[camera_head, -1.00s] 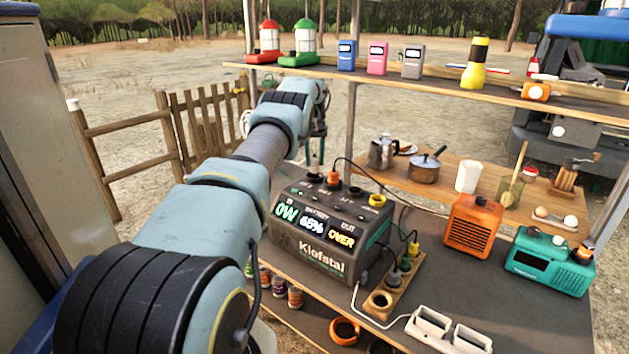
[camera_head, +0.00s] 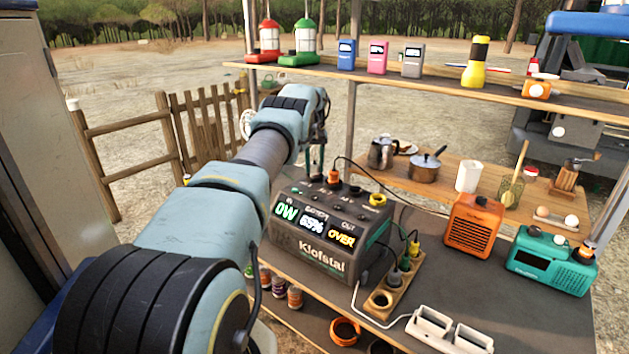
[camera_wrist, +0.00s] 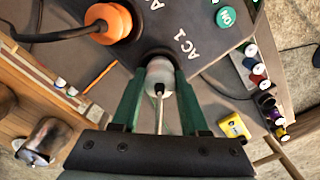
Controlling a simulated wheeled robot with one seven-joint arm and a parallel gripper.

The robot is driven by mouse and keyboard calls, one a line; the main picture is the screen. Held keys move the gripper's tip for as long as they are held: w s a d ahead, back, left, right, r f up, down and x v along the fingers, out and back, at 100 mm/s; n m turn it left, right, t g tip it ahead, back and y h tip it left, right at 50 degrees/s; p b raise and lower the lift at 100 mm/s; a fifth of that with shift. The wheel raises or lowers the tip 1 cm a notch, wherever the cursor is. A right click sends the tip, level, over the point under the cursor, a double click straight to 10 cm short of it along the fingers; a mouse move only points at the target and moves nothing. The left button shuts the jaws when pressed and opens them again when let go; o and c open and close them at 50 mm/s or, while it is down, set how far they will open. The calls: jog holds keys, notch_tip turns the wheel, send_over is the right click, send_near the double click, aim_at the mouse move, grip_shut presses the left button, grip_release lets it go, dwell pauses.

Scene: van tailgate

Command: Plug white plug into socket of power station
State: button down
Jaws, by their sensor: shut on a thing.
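The plug's front is at the dark socket (camera_wrist: 156,50) beside the "AC 1" lettering. The plug hides most of the socket, so I cannot tell how deep it sits. In the head view my gripper (camera_head: 317,160) is above the station's back left.
A yellow ring (camera_head: 377,200) lies on the station's top right. A wooden socket strip (camera_head: 383,298) with plugs stands to its right. An upper shelf (camera_head: 430,80) with lanterns runs behind my arm. An orange heater (camera_head: 473,226) and teal radio (camera_head: 551,260) stand further right.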

jog(key=shift+c, duration=1.7)
grip_release()
jog(key=shift+r, duration=0.1)
notch_tip(320, 180, up, 10)
jog(key=shift+r+p, duration=0.2)
jog(key=shift+p, duration=0.25)
jog(key=shift+r, duration=0.15)
